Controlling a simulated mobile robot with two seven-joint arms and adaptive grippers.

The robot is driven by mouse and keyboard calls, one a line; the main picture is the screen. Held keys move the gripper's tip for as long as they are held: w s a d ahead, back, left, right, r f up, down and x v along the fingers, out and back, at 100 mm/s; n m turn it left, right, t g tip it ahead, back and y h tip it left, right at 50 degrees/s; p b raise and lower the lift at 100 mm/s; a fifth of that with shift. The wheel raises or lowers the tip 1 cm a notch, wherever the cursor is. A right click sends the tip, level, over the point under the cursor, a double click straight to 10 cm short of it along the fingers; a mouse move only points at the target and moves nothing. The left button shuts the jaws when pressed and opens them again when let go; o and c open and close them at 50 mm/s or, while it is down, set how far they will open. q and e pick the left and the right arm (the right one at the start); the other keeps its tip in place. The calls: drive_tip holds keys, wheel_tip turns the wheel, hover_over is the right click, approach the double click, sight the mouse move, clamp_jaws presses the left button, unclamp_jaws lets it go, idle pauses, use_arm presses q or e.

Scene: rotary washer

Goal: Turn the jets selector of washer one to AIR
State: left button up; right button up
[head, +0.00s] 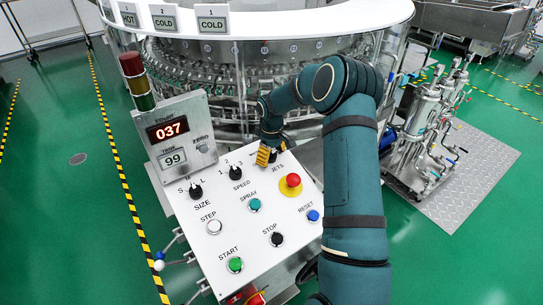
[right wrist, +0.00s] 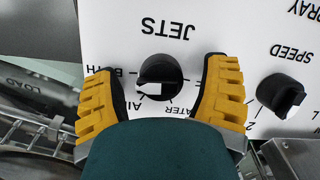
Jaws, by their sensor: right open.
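The jets selector (right wrist: 160,78) is a round black knob with a white mark, on the white panel under the upside-down word JETS in the right wrist view. The mark faces left and slightly down, on the side of BOTH and AIR; I cannot tell its exact setting. BOTH and WATER are partly covered by the fingers. My right gripper (right wrist: 163,75) is open, with one yellow finger on each side of the knob and gaps visible between. In the head view my right gripper (head: 267,155) hides the knob. My left gripper is not in view.
The white control panel (head: 190,257) also bears the speed knob (head: 236,172), the size knob (head: 195,191), a red emergency button (head: 293,180) and several push buttons. A display box (head: 174,130) stands at its upper left. The round washer (head: 215,75) is behind.

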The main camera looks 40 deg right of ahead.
drive_tip(key=c, duration=1.2)
drive_tip(key=shift+n, duration=0.4)
drive_tip(key=n+h+p, duration=0.1)
drive_tip(key=n, duration=0.3)
drive_tip(key=shift+n, duration=0.3)
drive_tip(key=n, duration=0.2)
drive_tip(key=n+t+h+p, duration=0.1)
drive_tip(key=n, duration=0.2)
drive_tip(key=shift+h, duration=0.3)
drive_tip(key=shift+n, duration=0.3)
drive_tip(key=o, duration=1.2)
